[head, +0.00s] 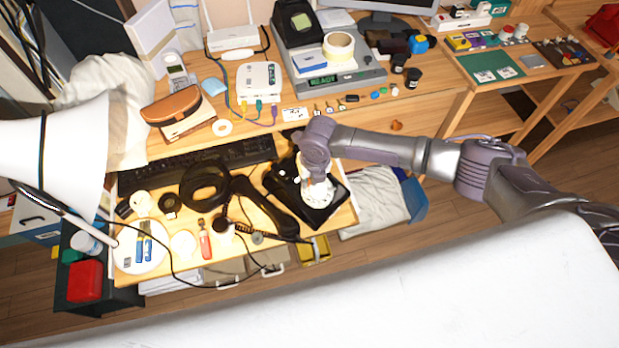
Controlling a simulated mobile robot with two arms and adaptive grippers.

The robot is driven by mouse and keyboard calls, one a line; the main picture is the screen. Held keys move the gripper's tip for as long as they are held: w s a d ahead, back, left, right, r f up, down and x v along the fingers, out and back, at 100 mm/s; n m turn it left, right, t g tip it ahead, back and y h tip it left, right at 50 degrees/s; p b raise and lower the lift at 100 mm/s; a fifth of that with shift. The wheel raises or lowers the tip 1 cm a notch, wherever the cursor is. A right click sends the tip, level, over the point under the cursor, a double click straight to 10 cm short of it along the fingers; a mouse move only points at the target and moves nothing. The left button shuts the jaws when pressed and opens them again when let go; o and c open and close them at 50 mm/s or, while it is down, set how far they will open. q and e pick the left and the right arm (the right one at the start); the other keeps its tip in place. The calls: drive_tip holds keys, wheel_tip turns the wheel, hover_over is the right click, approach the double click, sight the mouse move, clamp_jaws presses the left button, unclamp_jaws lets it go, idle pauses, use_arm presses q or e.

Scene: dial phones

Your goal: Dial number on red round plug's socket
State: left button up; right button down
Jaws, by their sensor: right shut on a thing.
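A black dial phone (336,208) with a white round dial (317,192) sits at the right front of the wooden desk. Its black handset (265,205) lies off the phone, to its left, with a coiled cord. My right gripper (318,181) reaches down from above onto the dial and is shut at it; the fingertips are mostly hidden. A white box with sockets (259,80) stands further back, with yellow, green and purple plugs (259,106) and cables at its front. I cannot make out a red round plug there. My left gripper is not in view.
A black keyboard (195,164) lies behind the handset. Black headphones (205,184), a red-handled tool (205,240) and small round items crowd the front left. A white lamp shade (55,150) looms at left. A grey device (335,82) stands at the back.

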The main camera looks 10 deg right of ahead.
drive_tip(key=shift+w+a+f+b, duration=0.15)
drive_tip(key=shift+f+b, duration=0.2)
drive_tip(key=shift+f, duration=0.05)
idle(0.4)
drive_tip(key=shift+w, duration=0.1)
drive_tip(key=shift+w+d, duration=0.4)
drive_tip(key=shift+w+d+r, duration=0.1)
drive_tip(key=shift+d, duration=0.05)
idle(0.4)
drive_tip(key=shift+w+d, duration=0.25)
drive_tip(key=shift+d, duration=0.15)
